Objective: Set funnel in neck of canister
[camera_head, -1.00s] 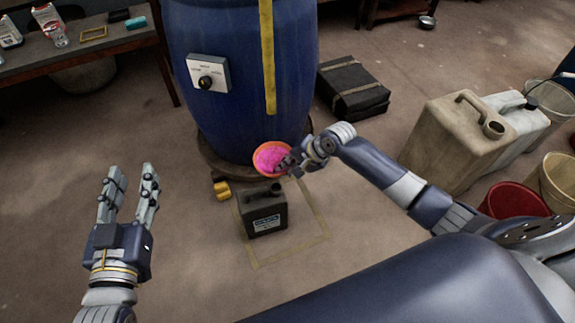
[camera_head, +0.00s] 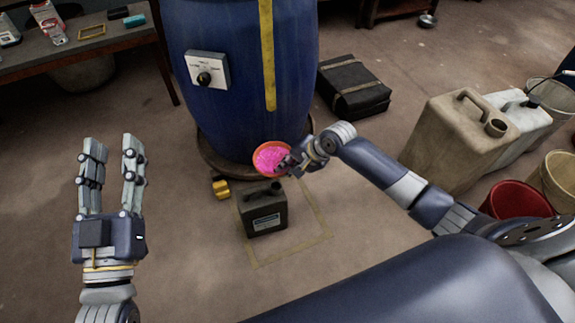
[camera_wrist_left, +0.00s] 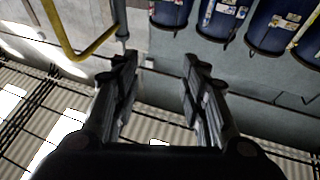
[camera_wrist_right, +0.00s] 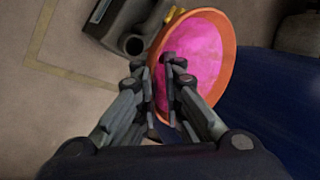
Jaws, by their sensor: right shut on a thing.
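The orange funnel (camera_head: 270,169) with a pink inside is held by my right gripper (camera_head: 287,165), which is shut on it near its rim. In the right wrist view the funnel (camera_wrist_right: 205,24) opens towards the camera, with its spout hidden. The dark grey canister (camera_head: 265,218) stands upright on the floor, a little below the funnel in the head view. Its open neck (camera_wrist_right: 131,44) shows beside the funnel in the right wrist view, apart from the fingers. My left gripper (camera_head: 111,158) is raised, open and empty, at the left of the head view.
The blue vat (camera_head: 225,110) stands directly behind the funnel. A yellow object (camera_head: 221,188) lies near the canister. A tape square (camera_head: 322,220) marks the floor around the canister. Large jugs (camera_head: 450,140) and a red bucket (camera_head: 515,200) stand at right. A bench (camera_head: 120,43) is at upper left.

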